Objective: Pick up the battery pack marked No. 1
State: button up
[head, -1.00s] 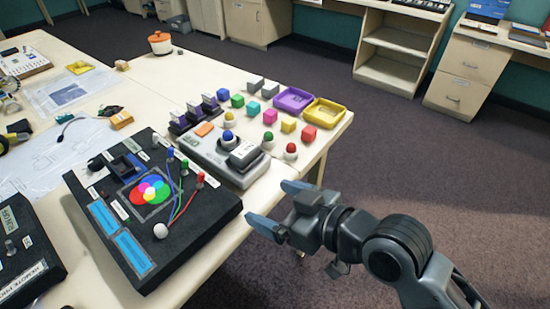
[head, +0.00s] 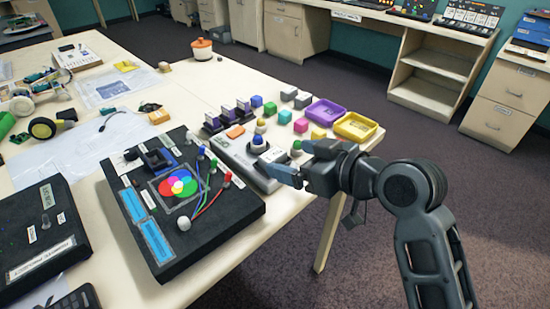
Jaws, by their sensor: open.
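Three small dark upright blocks with pale faces stand in a row of purple holders; these may be the battery packs. They are the near-left block (head: 212,121), the middle block (head: 228,112) and the far-right block (head: 243,105). Their numbers are too small to read, so I cannot tell which is No. 1. My gripper (head: 291,160) is open, with blue fingers pointing left. It is at the table's right edge, to the right of and nearer than the row, and appears empty. It partly hides a grey device (head: 240,158) with a dark, white-topped block (head: 272,155) on it.
A black board with coloured discs (head: 150,225) lies left of my gripper. Coloured cubes, balls on stands, a purple tray (head: 326,112) and a yellow tray (head: 356,126) crowd the table's right end. An orange pot (head: 202,49) stands at the back. Open floor lies right.

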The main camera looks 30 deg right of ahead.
aim_at(273, 154)
jog(key=shift+p+x, duration=0.3)
jog(key=shift+x, duration=1.95)
jog(key=c, duration=1.2)
